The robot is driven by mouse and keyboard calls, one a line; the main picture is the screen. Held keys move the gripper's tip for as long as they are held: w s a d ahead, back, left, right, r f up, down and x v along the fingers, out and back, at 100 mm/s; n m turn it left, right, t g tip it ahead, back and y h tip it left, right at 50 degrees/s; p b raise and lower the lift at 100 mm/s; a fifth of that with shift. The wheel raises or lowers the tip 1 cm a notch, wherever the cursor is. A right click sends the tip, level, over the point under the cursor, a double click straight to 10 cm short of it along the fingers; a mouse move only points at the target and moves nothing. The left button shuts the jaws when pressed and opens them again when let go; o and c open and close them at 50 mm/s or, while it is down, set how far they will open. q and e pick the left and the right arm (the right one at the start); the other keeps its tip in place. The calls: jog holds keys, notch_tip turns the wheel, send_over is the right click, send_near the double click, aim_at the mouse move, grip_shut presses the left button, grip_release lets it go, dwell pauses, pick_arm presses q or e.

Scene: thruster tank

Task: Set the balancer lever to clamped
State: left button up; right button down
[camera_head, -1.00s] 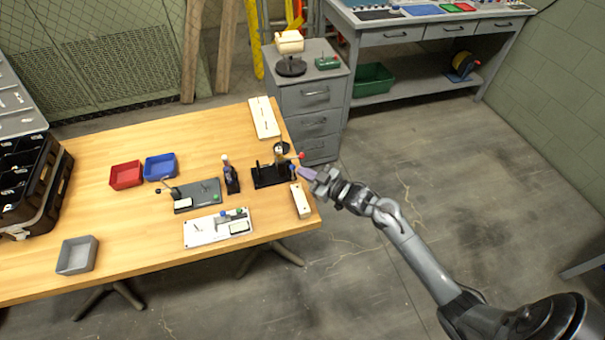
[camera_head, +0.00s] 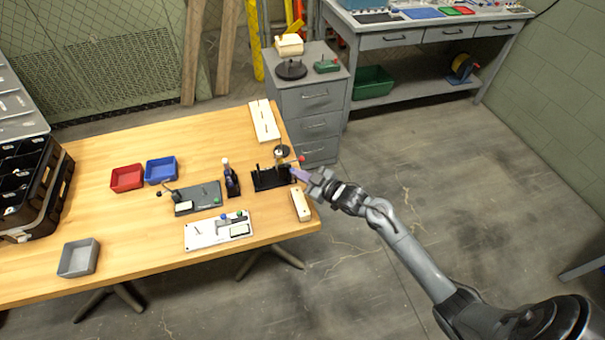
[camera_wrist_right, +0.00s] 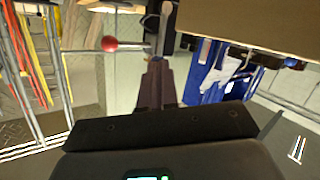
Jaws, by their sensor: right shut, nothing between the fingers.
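A black-based device (camera_head: 266,178) stands near the right end of the wooden table. A lever with a red ball knob (camera_head: 301,158) sticks out at its right side. In the right wrist view the red knob (camera_wrist_right: 109,44) and its thin rod lie just beyond and left of my fingertips. My right gripper (camera_head: 296,173) is shut and empty, its purple fingers at the device's right edge, just below the red knob. In the right wrist view its fingers (camera_wrist_right: 156,70) are together near the rod's end; whether they touch it I cannot tell. My left gripper is not in view.
A white block (camera_head: 300,203) lies close below my right gripper. A dark bottle-like item (camera_head: 230,178) and a grey plate fixture (camera_head: 198,198) stand left of the device. A white plate fixture (camera_head: 205,232) is nearer. The floor right of the table is clear.

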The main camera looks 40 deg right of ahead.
jog(key=shift+a, duration=0.1)
jog(key=shift+w+a+r+n+g+p, duration=0.2)
jog(key=shift+n+g+p, duration=0.15)
jog(key=shift+p, duration=0.6)
jog(key=a+n+h+p, duration=0.1)
jog(key=p, duration=0.1)
jog(key=a+n+g+h+p, duration=0.1)
jog(key=p, duration=0.2)
jog(key=shift+w+a+r+g, duration=0.15)
jog(key=shift+w+g, duration=0.1)
jog(key=shift+w, duration=0.15)
jog(key=shift+w+a+f+n+g+h+p, duration=0.25)
jog(key=shift+a+n+g+h+p, duration=0.2)
jog(key=shift+n+p, duration=0.35)
jog(key=shift+w+a+f+n+g+h+p, duration=0.15)
jog(key=shift+a+f+n+g+h+p, duration=0.1)
jog(key=shift+a+n+h+p, duration=0.15)
jog(key=shift+w+a+f+n+g+h+p, duration=0.15)
jog(key=shift+a+n+g+h+p, duration=0.15)
jog(key=shift+p, duration=0.2)
jog(key=shift+w+a+f+n+h+p, duration=0.15)
jog(key=shift+a+f+n+h+p, duration=0.2)
jog(key=shift+h+p, duration=0.15)
jog(key=shift+a+f, duration=0.15)
jog(key=shift+f, duration=0.05)
